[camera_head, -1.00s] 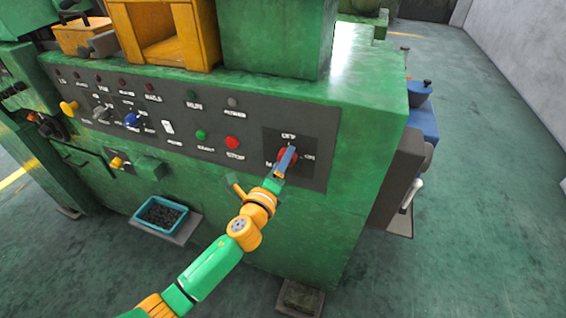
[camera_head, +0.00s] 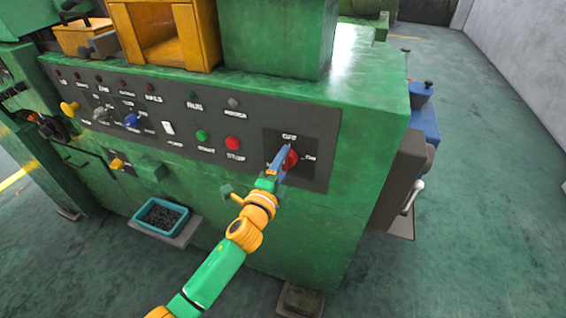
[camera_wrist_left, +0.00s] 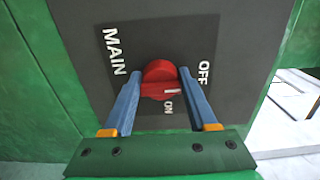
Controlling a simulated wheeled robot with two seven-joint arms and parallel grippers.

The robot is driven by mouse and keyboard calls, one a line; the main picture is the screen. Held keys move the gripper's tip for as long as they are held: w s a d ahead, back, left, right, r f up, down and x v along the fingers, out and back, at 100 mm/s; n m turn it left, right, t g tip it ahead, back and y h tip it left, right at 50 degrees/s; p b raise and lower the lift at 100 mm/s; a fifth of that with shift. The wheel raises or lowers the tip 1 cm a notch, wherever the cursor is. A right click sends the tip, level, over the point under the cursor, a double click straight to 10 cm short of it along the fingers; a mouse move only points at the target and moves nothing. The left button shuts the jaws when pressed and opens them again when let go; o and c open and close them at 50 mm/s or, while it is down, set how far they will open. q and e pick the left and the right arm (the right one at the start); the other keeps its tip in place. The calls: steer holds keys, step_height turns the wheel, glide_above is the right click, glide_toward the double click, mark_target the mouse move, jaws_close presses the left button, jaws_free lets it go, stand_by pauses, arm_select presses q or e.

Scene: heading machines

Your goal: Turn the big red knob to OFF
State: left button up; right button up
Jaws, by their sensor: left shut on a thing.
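The big red knob (camera_head: 290,160) sits on a dark plate at the right end of the control panel, with OFF above it and ON to its right. In the left wrist view the knob (camera_wrist_left: 160,78) lies between my two blue fingers, and its white mark points toward the right finger, on the OFF side. The exact setting is hard to tell. My left gripper (camera_head: 283,158) is shut on the knob; it also shows in the left wrist view (camera_wrist_left: 160,75). The MAIN label is hidden in the head view. My right gripper is out of view.
The green machine's panel (camera_head: 180,115) carries a red button (camera_head: 233,143), a green button (camera_head: 201,135) and several small knobs to the left. A blue tray (camera_head: 162,215) with dark parts stands below. Open floor (camera_head: 490,200) lies to the right.

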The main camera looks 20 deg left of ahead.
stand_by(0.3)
arm_select(q)
steer(key=o, duration=1.4)
steer(key=shift+c, duration=0.2)
steer(key=s, duration=0.7)
steer(key=shift+a, duration=0.1)
